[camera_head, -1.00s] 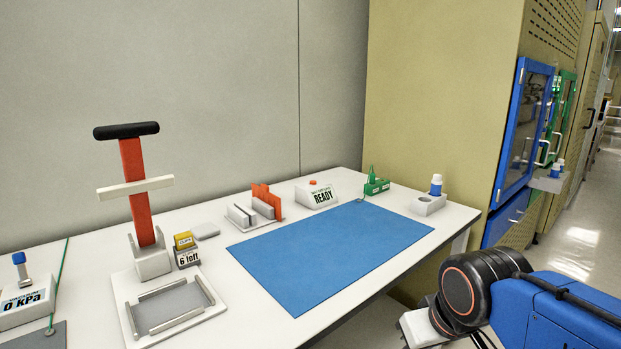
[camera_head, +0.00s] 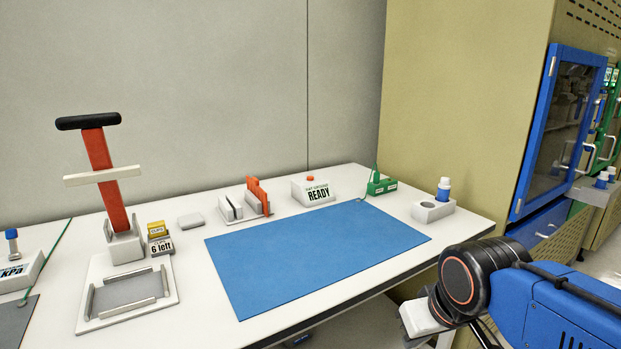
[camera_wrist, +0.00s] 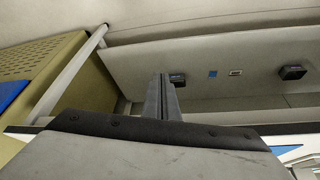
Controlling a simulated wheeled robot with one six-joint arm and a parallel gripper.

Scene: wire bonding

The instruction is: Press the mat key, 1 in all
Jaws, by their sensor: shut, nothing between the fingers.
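The blue mat (camera_head: 318,257) lies flat on the white bench (camera_head: 185,322). Behind its far edge stands a small white box (camera_head: 313,191) with an orange key (camera_head: 310,178) on top and a label reading READY. Nothing touches the key. In the wrist view my gripper (camera_wrist: 165,85) is shut and empty, pointing at the wall and the bench's far side. In the head view my arm is at the lower right, off the bench's front edge, and the fingertips are out of sight.
A red-handled press (camera_head: 107,190) and a white fixture (camera_head: 125,300) stand at the left. Orange and grey pieces in a rack (camera_head: 245,207), a green block (camera_head: 381,187) and a bottle holder (camera_head: 433,210) line the back. The mat's top is clear. A beige cabinet (camera_head: 450,110) rises behind the right end.

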